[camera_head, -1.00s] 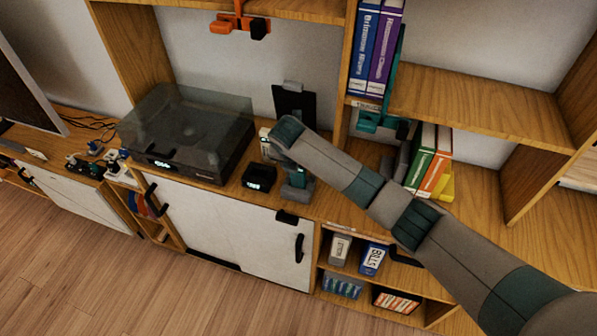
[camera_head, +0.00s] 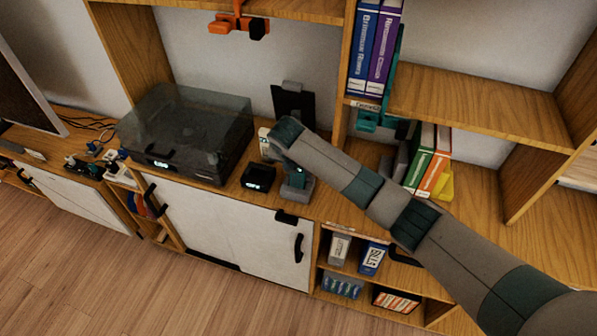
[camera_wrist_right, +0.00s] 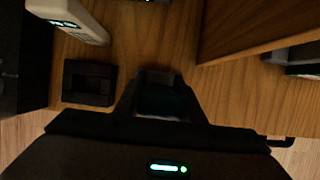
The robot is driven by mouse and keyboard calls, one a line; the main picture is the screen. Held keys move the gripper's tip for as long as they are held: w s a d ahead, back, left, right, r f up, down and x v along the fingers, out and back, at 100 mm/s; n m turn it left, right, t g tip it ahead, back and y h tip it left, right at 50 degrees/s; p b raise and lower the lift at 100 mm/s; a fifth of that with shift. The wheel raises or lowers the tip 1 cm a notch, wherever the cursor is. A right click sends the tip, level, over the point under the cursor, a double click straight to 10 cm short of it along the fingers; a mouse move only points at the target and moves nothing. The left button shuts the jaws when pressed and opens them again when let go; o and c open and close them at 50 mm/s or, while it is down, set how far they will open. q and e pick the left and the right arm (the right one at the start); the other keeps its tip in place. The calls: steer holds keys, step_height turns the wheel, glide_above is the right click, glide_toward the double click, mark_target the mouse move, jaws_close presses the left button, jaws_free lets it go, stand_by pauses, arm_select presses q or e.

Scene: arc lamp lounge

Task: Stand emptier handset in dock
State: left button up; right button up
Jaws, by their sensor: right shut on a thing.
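The small black dock (camera_head: 258,178) with a lit display stands near the front edge of the cabinet top. It also shows in the right wrist view (camera_wrist_right: 88,82), left of my fingers. A pale handset (camera_wrist_right: 72,20) with a lit screen is beyond the dock in that view; in the head view it (camera_head: 267,143) is partly hidden behind my wrist. My right gripper (camera_head: 296,188) points down just right of the dock, apart from it. It is shut on a dark teal thing (camera_wrist_right: 162,103), probably a handset, mostly hidden between the fingers. My left gripper is not in view.
A turntable with a smoky lid (camera_head: 187,128) stands left of the dock. A black panel (camera_head: 294,103) stands behind my wrist. Books (camera_head: 433,160) and a shelf upright are to the right. An orange holder (camera_head: 238,27) hangs above. Bare wood lies right of my gripper.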

step_height(320, 180, up, 10)
steer(key=b, duration=0.3)
stand_by(0.3)
steer(key=shift+d, duration=0.1)
stand_by(0.3)
